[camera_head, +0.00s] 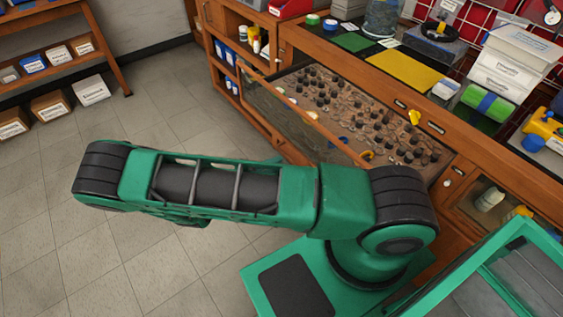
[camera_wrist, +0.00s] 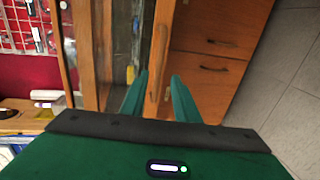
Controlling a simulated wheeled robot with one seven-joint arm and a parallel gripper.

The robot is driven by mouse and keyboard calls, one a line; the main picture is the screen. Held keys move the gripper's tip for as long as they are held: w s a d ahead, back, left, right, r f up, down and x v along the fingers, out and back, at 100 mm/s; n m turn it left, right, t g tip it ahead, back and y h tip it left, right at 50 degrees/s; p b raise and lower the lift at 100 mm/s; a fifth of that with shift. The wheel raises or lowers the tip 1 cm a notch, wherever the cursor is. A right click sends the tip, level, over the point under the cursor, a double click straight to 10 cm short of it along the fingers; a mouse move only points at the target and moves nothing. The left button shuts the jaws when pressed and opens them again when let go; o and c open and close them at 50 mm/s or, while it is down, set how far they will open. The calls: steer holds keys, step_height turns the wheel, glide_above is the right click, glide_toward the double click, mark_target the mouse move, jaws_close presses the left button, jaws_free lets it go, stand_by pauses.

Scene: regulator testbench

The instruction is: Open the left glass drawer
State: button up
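The left glass drawer (camera_head: 280,116) is at the upper middle of the head view. Its wood-rimmed glass front stands out from the cabinet, and its contents, several dark knobs, show from above, so it looks pulled out. An upright wooden edge (camera_wrist: 157,62), seemingly part of the drawer front, shows between and beyond the fingers. I cannot tell whether they touch it. Nothing is visibly held.
A second glass compartment (camera_head: 487,196) is at the right. The cabinet top carries a yellow mat (camera_head: 405,72), boxes and bottles. Closed wooden drawers (camera_wrist: 208,70) are at the right of the wrist view. A shelf (camera_head: 60,56) stands far left.

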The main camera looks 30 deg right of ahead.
steer(key=v, duration=0.3)
steer(key=shift+a, duration=0.35)
steer(key=shift+s, duration=0.2)
